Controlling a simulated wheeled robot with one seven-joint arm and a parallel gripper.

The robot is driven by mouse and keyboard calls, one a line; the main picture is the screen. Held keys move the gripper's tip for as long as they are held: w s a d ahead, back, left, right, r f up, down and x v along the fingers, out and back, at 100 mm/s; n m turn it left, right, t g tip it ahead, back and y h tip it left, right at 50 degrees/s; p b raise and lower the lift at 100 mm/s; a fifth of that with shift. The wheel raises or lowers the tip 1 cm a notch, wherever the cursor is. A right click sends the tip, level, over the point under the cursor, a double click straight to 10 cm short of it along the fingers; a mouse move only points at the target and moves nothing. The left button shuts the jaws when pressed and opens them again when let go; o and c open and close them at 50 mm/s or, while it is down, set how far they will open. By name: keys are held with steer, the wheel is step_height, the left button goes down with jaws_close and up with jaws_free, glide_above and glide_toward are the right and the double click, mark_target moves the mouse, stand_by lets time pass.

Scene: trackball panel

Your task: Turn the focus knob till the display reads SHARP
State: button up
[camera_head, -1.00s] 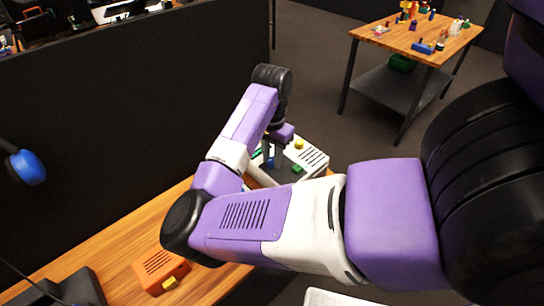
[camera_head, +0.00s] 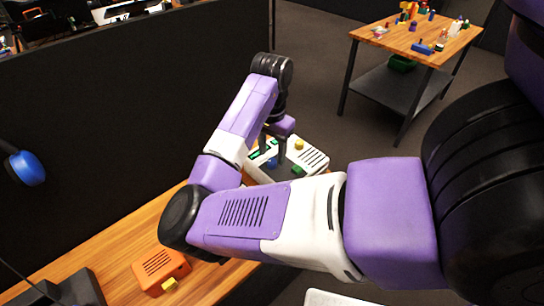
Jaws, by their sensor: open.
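The white and grey panel (camera_head: 312,157) stands on the wooden desk behind my arm. It shows a yellow round part (camera_head: 299,145), a green part (camera_head: 297,169), a small blue part (camera_head: 272,163) and dark slots at its right. I cannot tell which part is the focus knob. Green shows near its left edge, but no display text can be read. My gripper (camera_head: 272,153) is open and points down over the panel's left part, left of the yellow part. I cannot tell whether its fingers touch anything. My forearm hides the panel's near side.
An orange box (camera_head: 161,271) with a yellow button sits on the desk (camera_head: 112,252) at the lower left. A black partition (camera_head: 120,110) runs behind the desk, with blue headphones (camera_head: 25,168) at its left. A side table (camera_head: 405,42) with small objects stands at the upper right.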

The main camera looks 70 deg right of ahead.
mark_target(272, 161)
step_height(272, 161, up, 5)
steer(key=shift+r, duration=0.1)
stand_by(0.7)
